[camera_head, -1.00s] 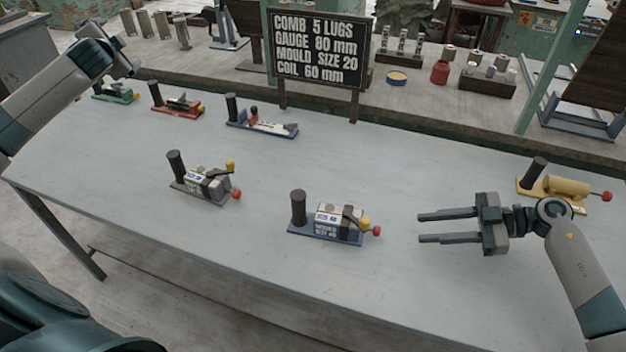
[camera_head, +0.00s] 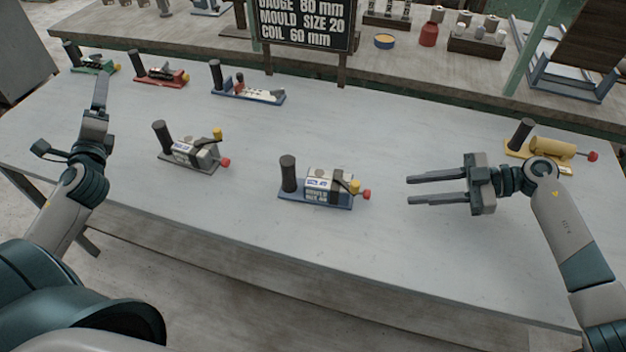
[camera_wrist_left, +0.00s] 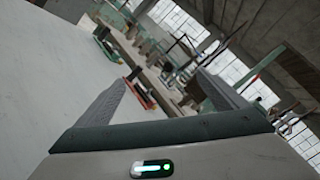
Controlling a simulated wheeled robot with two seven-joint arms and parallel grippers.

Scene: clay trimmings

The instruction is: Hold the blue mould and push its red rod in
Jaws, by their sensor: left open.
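The blue mould (camera_head: 296,197) lies on the table at the centre, with a dark upright handle at its left end and a pale block on its base. Its red rod end (camera_head: 367,194) sticks out at the right, beside a yellow knob (camera_head: 354,187). My right gripper (camera_head: 410,190) is open and empty to the right of the red end, apart from it, its fingers pointing left toward it. My left gripper (camera_head: 101,80) is over the table's left part, away from the blue mould. In the left wrist view its fingers (camera_wrist_left: 160,78) are spread with nothing between them.
A similar grey-based mould (camera_head: 190,155) stands left of the blue one. Green (camera_head: 95,68), red (camera_head: 160,78) and another blue-based device (camera_head: 248,97) line the back. A yellow device (camera_head: 540,150) stands at the right. A sign (camera_head: 305,25) stands behind. The front table area is clear.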

